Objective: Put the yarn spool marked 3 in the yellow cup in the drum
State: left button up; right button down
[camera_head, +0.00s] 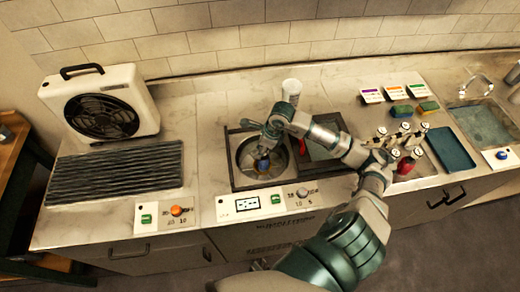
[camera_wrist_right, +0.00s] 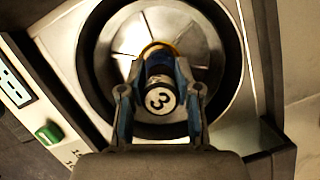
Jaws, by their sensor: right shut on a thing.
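My right gripper (camera_head: 263,148) reaches down into the round metal drum (camera_head: 244,161) in the middle of the counter. It is shut on the yarn spool marked 3 (camera_wrist_right: 160,99), a dark spool with a white end cap, seen end-on between the fingers in the wrist view. The yellow cup (camera_wrist_right: 152,47) shows as a yellow-orange rim just beyond the spool, at the drum's centre. The spool hides most of the cup, so I cannot tell how far the spool is inside it. The drum (camera_wrist_right: 190,22) has metal vanes and a dark rim. My left gripper is not in view.
Several white-topped spools (camera_head: 420,151) stand right of my arm, near a blue tray (camera_head: 450,149). Coloured sponges (camera_head: 428,105) and label cards lie behind them. A fan heater (camera_head: 103,105) stands at the left behind a dark ribbed mat (camera_head: 118,173). A control panel (camera_head: 262,202) fronts the drum.

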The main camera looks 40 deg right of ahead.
jog(key=shift+d, duration=0.2)
jog(key=shift+a, duration=0.3)
jog(key=shift+a+r, duration=0.1)
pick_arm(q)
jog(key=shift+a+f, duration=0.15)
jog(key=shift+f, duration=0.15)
pick_arm(e)
jog(key=shift+d+f, duration=0.25)
jog(key=shift+d, duration=0.05)
jog(key=shift+c, duration=1.6)
grip_release()
jog(key=shift+a, duration=0.15)
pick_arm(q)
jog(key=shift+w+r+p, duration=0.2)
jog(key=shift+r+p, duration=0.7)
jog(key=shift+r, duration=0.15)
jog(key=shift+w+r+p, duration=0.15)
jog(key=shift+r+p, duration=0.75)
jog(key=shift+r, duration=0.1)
pick_arm(e)
jog(key=shift+r, duration=3.55)
